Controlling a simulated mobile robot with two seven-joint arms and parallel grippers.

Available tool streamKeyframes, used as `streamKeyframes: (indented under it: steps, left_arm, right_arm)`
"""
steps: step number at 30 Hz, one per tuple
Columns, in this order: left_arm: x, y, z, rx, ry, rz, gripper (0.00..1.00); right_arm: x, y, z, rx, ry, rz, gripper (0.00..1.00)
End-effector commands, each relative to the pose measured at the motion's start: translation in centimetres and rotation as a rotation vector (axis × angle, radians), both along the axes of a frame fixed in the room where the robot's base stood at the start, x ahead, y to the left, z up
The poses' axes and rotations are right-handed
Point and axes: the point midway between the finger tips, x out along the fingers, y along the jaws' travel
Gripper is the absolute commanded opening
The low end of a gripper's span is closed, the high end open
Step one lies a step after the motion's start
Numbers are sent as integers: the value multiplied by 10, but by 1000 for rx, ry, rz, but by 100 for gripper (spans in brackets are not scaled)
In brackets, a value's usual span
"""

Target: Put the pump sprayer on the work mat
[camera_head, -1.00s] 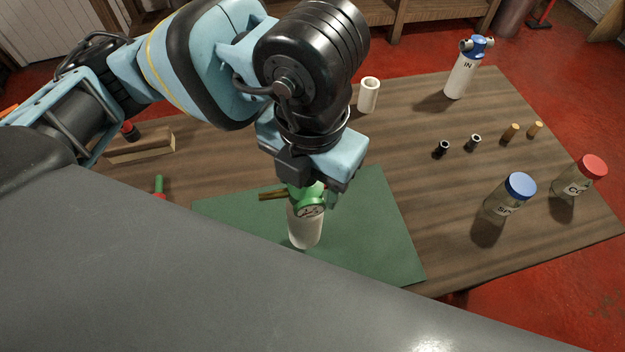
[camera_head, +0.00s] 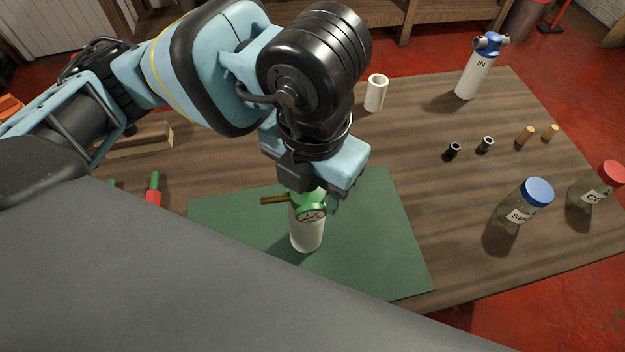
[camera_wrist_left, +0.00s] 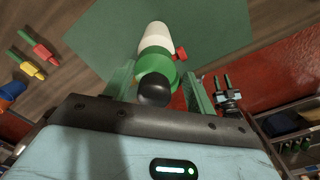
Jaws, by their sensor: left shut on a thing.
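The pump sprayer (camera_head: 307,232) has a white body and a green top with a brass-coloured nozzle pointing left. It is upright over the green work mat (camera_head: 375,240); I cannot tell whether its base touches the mat. My left gripper (camera_head: 318,196) is shut on the sprayer's green top from above. In the left wrist view the sprayer (camera_wrist_left: 156,42) shows between the two fingers (camera_wrist_left: 158,88), with the mat (camera_wrist_left: 215,25) behind it. The sprayer's upper end is partly hidden by the gripper in the head view. My right gripper is not in view.
On the wooden table are a white cylinder (camera_head: 375,93), a white bottle with blue top (camera_head: 475,72), a blue-lidded jar (camera_head: 524,205), a red-lidded jar (camera_head: 594,187) and several small fittings (camera_head: 485,145). A wooden block (camera_head: 140,139) and a red-green tool (camera_head: 154,189) lie at left. The mat's right side is clear.

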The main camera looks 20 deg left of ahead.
Motion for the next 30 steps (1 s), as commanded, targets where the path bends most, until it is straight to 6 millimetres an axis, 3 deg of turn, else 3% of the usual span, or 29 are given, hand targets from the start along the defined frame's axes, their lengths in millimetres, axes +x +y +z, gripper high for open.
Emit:
streamKeyframes:
  steps: [7,8,12,23,30]
  left_arm:
    - [0,0,-3,-1,-1,0,0]
    - [0,0,-2,0,0,0,59]
    - [0,0,-2,0,0,0,78]
    - [0,0,3,0,-2,1,78]
    - [1,-1,39,-1,-5,1,78]
  right_arm:
    - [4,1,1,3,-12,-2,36]
    - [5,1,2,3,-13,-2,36]
    - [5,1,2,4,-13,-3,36]
    - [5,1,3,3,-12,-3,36]
    - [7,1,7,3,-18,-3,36]
